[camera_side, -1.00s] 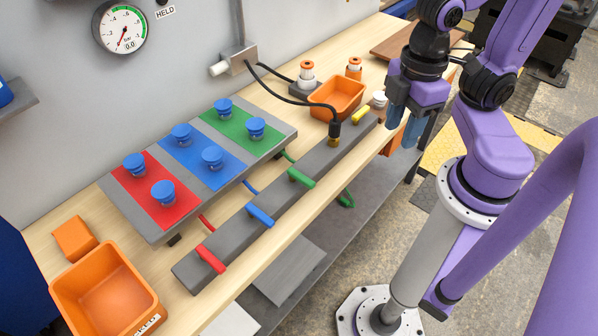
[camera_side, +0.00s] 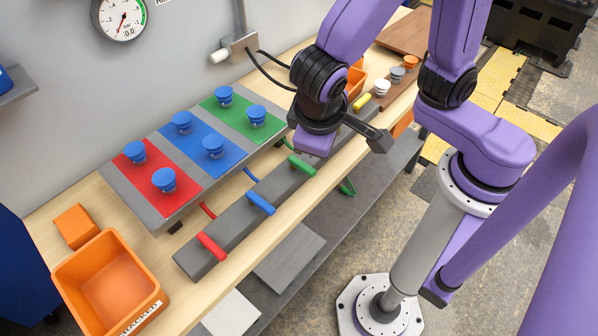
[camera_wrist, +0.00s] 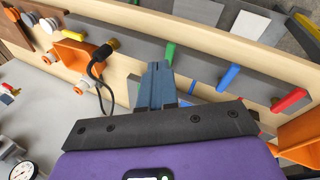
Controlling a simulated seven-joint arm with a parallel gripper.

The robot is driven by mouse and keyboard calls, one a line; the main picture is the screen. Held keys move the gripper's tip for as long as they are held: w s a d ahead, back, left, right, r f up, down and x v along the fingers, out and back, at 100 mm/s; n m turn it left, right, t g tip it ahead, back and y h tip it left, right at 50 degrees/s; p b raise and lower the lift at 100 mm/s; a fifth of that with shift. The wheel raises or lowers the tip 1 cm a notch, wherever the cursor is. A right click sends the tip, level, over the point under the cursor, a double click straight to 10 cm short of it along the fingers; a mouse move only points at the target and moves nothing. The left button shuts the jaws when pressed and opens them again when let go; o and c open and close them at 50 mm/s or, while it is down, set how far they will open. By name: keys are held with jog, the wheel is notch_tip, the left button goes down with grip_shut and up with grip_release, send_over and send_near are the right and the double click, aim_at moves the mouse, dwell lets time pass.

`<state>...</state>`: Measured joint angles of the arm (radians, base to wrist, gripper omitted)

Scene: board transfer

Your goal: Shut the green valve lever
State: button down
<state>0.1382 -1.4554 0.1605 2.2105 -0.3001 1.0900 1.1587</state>
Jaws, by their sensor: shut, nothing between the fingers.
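The green valve lever (camera_side: 301,165) sits on the long grey bar (camera_side: 228,236) along the bench front, sticking out across the bar like the blue lever (camera_side: 261,204) and red lever (camera_side: 211,246). My gripper is over the bar beside the green lever; its purple body shows in the side view, but its fingers are hidden there. In the wrist view, my gripper (camera_wrist: 156,68) is shut and empty, its blue-grey fingertips just left of the green lever (camera_wrist: 170,53). I cannot tell whether they touch it.
A yellow lever (camera_side: 361,102) lies along the bar's far end. A board with red, blue and green panels (camera_side: 134,199) and blue knobs stands behind the bar. An orange bin (camera_side: 148,270) stands at the near left. A black hose (camera_wrist: 97,72) arches near my fingers.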

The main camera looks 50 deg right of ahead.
aim_at(302, 166)
jog(key=a+f+m+t+h, duration=0.1)
jog(key=a+f+m+t, duration=0.1)
jog(key=a+m, duration=0.3)
jog(key=a, duration=0.4)
jog(key=shift+w+a+f+h, duration=0.2)
jog(key=shift+a+f+h, duration=0.15)
jog(key=shift+h, duration=0.05)
jog(key=x, duration=1)
jog(key=shift+w+r, duration=0.1)
jog(key=shift+w, duration=0.05)
jog(key=shift+d, duration=2.05)
